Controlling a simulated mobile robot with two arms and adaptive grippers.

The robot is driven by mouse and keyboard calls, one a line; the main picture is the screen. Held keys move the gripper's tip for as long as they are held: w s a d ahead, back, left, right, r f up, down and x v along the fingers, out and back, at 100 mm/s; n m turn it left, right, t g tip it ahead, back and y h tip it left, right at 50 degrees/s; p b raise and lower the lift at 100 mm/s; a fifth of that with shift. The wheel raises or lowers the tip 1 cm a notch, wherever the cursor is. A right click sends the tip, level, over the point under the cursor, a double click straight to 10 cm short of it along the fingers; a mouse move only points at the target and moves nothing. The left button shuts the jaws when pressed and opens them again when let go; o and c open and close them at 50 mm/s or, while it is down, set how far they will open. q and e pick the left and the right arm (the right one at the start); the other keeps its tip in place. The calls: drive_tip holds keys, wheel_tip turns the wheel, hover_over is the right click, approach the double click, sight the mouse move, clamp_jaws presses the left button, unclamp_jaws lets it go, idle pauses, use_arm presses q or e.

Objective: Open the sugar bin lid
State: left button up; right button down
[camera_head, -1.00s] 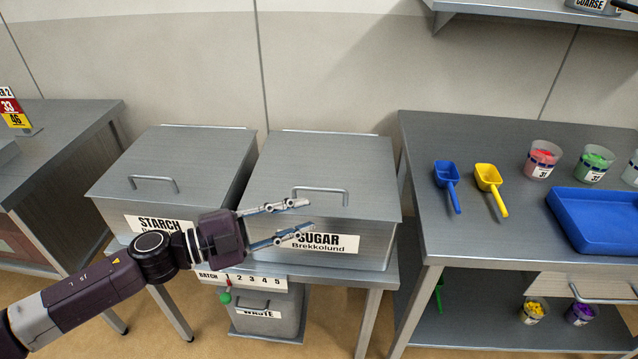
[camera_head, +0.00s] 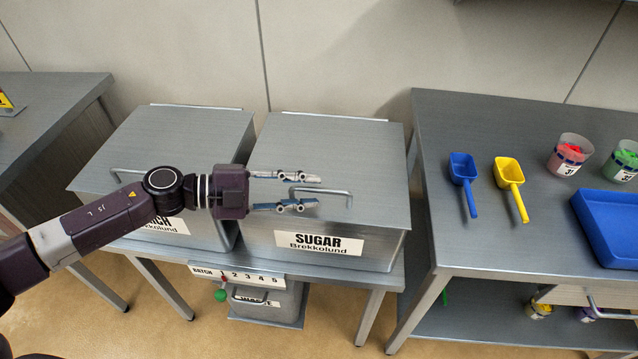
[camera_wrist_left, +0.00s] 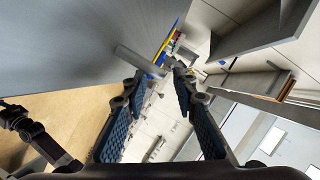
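The sugar bin (camera_head: 320,243) is a grey metal box with a SUGAR label on its front. Its lid (camera_head: 330,145) is shut and has a bar handle (camera_head: 335,192) near the front edge. My left gripper (camera_head: 316,191) is open and points right, with its fingertips over the handle's left part in the head view. In the left wrist view the handle (camera_wrist_left: 139,62) shows just ahead of the open left gripper (camera_wrist_left: 157,78), nearer one fingertip. I cannot tell whether a finger touches it.
The starch bin (camera_head: 165,135) stands left of the sugar bin, partly behind my left arm. A table on the right holds a blue scoop (camera_head: 463,170), a yellow scoop (camera_head: 509,173), cups and a blue tray (camera_head: 610,215). A waste bin (camera_head: 265,302) is below.

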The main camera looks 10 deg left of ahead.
use_arm(q)
drive_tip(key=shift+x, duration=1.2)
drive_tip(key=shift+w+d, duration=0.2)
drive_tip(key=shift+d+f, duration=0.1)
drive_tip(key=c, duration=0.6)
clamp_jaws()
use_arm(e)
drive_tip(key=shift+w+a+r, duration=0.25)
drive_tip(key=shift+w+r, duration=0.15)
drive_tip(key=shift+w, duration=0.25)
